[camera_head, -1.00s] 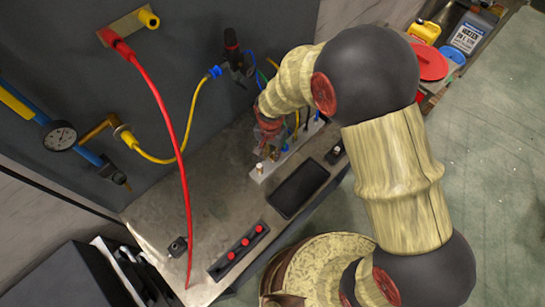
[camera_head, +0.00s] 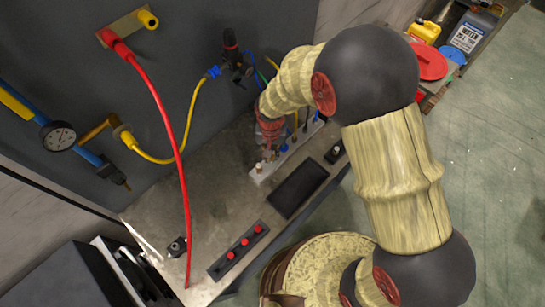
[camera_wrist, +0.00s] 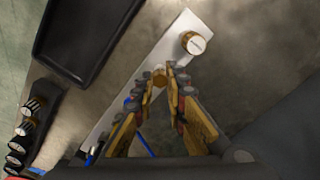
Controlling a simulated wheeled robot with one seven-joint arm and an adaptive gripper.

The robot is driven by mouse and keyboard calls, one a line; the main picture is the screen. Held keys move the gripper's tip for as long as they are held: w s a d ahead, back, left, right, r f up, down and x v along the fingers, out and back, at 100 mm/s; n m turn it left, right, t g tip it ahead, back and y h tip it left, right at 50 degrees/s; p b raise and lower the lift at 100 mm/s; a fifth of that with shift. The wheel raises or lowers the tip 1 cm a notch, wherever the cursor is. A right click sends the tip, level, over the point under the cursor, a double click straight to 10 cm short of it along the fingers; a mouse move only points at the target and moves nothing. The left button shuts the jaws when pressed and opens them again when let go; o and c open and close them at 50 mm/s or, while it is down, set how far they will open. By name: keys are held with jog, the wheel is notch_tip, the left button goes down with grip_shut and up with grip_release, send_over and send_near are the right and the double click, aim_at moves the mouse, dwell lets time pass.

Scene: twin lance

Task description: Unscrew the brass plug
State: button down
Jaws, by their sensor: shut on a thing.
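My gripper (camera_wrist: 160,92) is shut, with both fingertips closed on a small brass plug (camera_wrist: 160,79) above a pale metal strip. Only the plug's top shows between the fingertips. In the head view my gripper (camera_head: 267,151) points down at the same strip, and the plug is too small and covered to make out there. A white-topped brass fitting (camera_wrist: 194,42) stands apart from the fingers, near the strip's end.
The pale strip (camera_head: 262,175) lies on a grey metal bench (camera_head: 215,200). A black tray (camera_head: 298,189) and a red-button block (camera_head: 238,252) lie nearby. A red hose (camera_head: 170,130) and a yellow hose (camera_head: 190,120) hang from the back panel.

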jog(key=n, duration=0.4)
jog(key=w+n, duration=0.1)
jog(key=n, duration=0.1)
jog(key=shift+a+r, duration=0.3)
jog(key=shift+r, duration=0.05)
jog(key=n, duration=0.5)
jog(key=shift+n, duration=0.3)
jog(key=n, duration=0.4)
jog(key=shift+n, duration=0.4)
jog(key=n, duration=0.5)
jog(key=shift+w+r, duration=0.1)
jog(key=c, duration=2.3)
grip_release()
jog(key=shift+o, duration=1.3)
jog(key=shift+a, duration=0.15)
jog(key=shift+o, duration=0.4)
jog(key=shift+s+d+f, duration=0.25)
jog(key=shift+s, duration=0.05)
